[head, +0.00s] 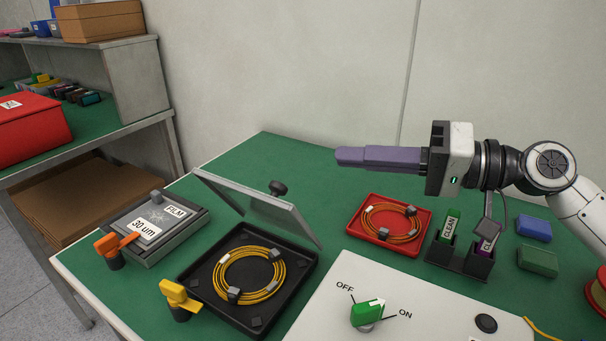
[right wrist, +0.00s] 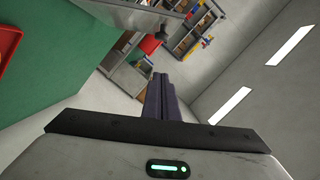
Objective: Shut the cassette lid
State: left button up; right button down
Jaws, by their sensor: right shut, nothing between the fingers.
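The cassette is a black square tray (head: 207,297) on the green table in the head view, with a coil of yellow cable (head: 250,275) in it. A grey lid (head: 240,200) with a black knob (head: 278,188) stands open, tilted up over the tray's back edge. My right gripper (head: 348,157) is shut and empty, its purple fingers pointing left, in the air behind and to the right of the lid, apart from it. The fingers also show in the right wrist view (right wrist: 158,92). My left gripper is not in view.
A grey film box (head: 190,231), an orange latch (head: 113,247) and a yellow latch (head: 179,298) stand to the left. A red tray (head: 356,229) with a coil, a black holder (head: 455,264) and a switch panel (head: 430,325) are to the right. A wall (head: 290,80) rises behind.

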aim_at(266, 204)
jog(key=a+f, duration=0.1)
jog(key=a, duration=0.1)
jog(key=a+f, duration=0.1)
jog(key=a, duration=0.2)
jog(key=a+f+p, duration=0.1)
jog(key=a, duration=0.2)
jog(key=shift+a, duration=0.1)
